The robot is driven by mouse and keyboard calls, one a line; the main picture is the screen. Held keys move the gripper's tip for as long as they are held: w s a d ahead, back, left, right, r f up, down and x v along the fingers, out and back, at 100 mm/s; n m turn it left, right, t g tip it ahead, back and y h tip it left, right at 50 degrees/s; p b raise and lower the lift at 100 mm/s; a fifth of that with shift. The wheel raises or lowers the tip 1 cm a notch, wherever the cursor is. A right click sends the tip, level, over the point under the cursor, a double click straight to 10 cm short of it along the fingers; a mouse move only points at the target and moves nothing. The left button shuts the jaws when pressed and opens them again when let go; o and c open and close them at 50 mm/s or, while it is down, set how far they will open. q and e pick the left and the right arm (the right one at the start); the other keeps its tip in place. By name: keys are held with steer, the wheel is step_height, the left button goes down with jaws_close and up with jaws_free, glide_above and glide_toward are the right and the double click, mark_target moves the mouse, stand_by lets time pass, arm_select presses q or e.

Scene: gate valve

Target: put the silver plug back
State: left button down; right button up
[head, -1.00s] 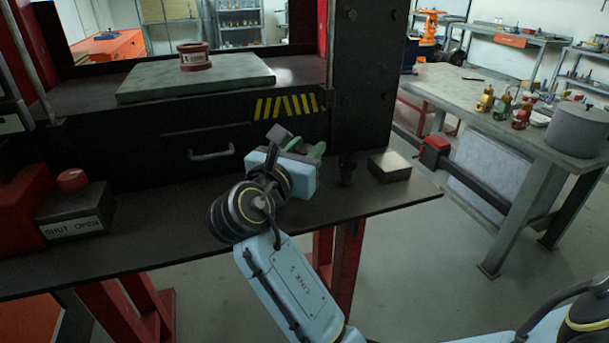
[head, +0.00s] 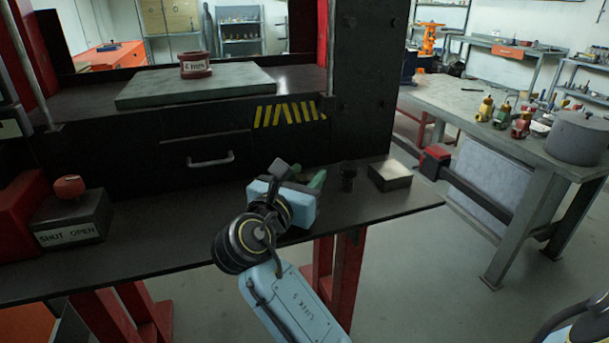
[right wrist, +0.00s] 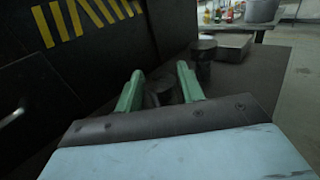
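My right gripper (head: 318,180) is low over the front of the dark bench, left of a small black cylinder (head: 347,175). In the right wrist view its two green fingers (right wrist: 160,88) stand apart, with a dark rounded thing (right wrist: 162,97) between or just beyond them. I cannot tell what that thing is or whether the fingers touch it. The black cylinder also shows in the right wrist view (right wrist: 203,62), beyond the right finger. I cannot make out a clearly silver plug. My left gripper is not in view.
A pale metal block (head: 390,175) lies near the bench's right end. A red-knobbed box marked SHUT OPEN (head: 72,215) stands at the left. A grey plate bearing a red ring (head: 195,65) is farther back. A drawer handle (head: 211,160) and dark upright (head: 362,80) border the space.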

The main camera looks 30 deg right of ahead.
steer(key=shift+o, duration=1.4)
steer(key=shift+r, duration=0.1)
steer(key=shift+a, duration=0.15)
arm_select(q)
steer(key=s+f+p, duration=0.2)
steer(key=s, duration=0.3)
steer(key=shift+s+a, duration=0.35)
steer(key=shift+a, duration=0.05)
arm_select(e)
steer(key=v, duration=1.1)
steer(key=shift+s+a, duration=0.25)
steer(key=shift+s, duration=0.1)
